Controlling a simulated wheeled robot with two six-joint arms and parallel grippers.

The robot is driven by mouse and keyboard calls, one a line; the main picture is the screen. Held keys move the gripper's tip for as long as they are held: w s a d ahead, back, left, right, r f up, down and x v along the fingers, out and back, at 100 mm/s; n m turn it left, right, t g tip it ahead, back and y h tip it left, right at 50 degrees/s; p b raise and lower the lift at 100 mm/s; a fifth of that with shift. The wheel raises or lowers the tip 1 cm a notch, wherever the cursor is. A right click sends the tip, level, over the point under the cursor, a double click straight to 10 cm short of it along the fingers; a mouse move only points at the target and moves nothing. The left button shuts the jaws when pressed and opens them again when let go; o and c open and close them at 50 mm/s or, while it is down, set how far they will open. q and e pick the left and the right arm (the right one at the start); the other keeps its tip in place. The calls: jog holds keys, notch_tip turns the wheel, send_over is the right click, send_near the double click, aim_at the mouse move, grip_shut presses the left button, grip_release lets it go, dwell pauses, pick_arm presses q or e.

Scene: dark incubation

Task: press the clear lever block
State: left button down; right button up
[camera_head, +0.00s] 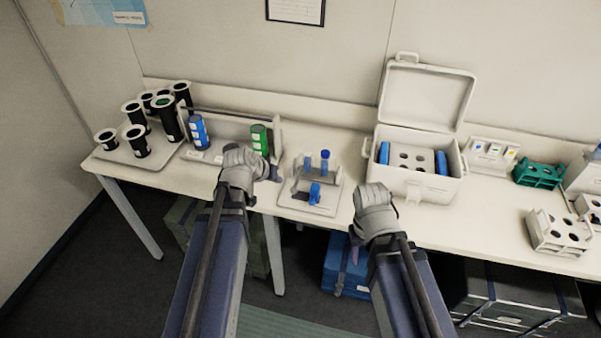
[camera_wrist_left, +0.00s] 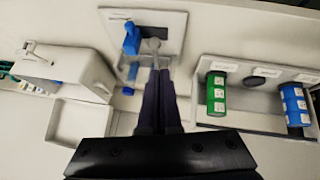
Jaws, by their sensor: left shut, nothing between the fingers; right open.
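A pale lever block (camera_head: 331,205) sits near the table's front edge in the head view. A blue part (camera_head: 315,193) is at its front, and two blue-capped tubes stand at its back. The wrist view shows its plate (camera_wrist_left: 172,22), the blue part (camera_wrist_left: 131,40) and a grey rounded knob (camera_wrist_left: 152,44). My left gripper (camera_head: 276,172) is just left of the block. Its fingers (camera_wrist_left: 156,74) are shut and empty, pointing at the knob; I cannot tell whether they touch it. My right gripper (camera_head: 356,246) is open, low and right of the block, in front of the table edge.
A holder with a blue bottle (camera_head: 198,132) and a green bottle (camera_head: 259,139) stands left of the block.

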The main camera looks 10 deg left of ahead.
pick_arm(q)
jog(key=shift+n+g+h, duration=0.3)
jog(key=shift+g, duration=0.3)
jog(key=w+r+p, duration=0.2)
jog(key=r+p, duration=0.1)
jog(key=w+a+r+p, duration=0.1)
jog(key=shift+r, duration=0.4)
pick_arm(e)
notch_tip(320, 180, up, 6)
jog(key=shift+d+f, duration=0.1)
jog(key=shift+d, duration=0.05)
pick_arm(q)
jog(key=shift+f, duration=0.2)
pick_arm(e)
jog(key=shift+f, duration=0.15)
pick_arm(q)
jog(key=shift+s+f+b+x, duration=0.2)
jog(key=shift+s+b+x, duration=0.2)
jog(key=shift+b+x, duration=1.65)
jog(key=shift+s+f+b+x, duration=0.2)
jog(key=shift+s+b+x, duration=0.25)
jog(key=shift+b+x, duration=1.6)
jog(key=shift+s+f+b+x, duration=0.25)
jog(key=shift+s+b+x, duration=0.15)
jog(key=shift+b+x, duration=1.65)
pick_arm(e)
notch_tip(320, 180, down, 12)
pick_arm(q)
jog(key=shift+d, duration=0.2)
